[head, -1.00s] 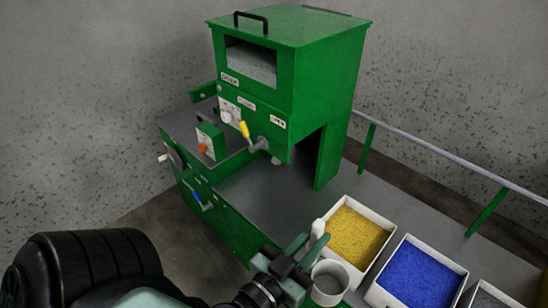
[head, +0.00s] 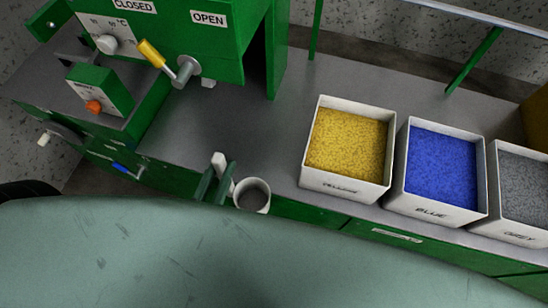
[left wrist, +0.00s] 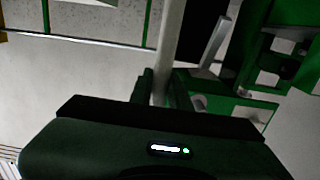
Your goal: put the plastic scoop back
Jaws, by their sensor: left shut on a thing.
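The plastic scoop is a whitish round cup (head: 252,195) with a pale handle (head: 220,161). My left gripper (head: 216,182) is shut on the handle, with a dark green finger on each side. In the head view the scoop is at the front edge of the grey bench top, left of the yellow bin. The cup looks empty. I cannot tell whether it touches the bench. In the left wrist view the pale handle (left wrist: 168,45) stands between the fingers (left wrist: 163,88). My right gripper is not in view.
Three white bins stand in a row: yellow (head: 346,188), blue (head: 433,214) and grey (head: 518,233) granules. A green machine (head: 255,50) with a yellow-handled lever (head: 152,54) stands at the back left. Bare bench top (head: 200,130) lies between machine and bins. My arm covers the bottom.

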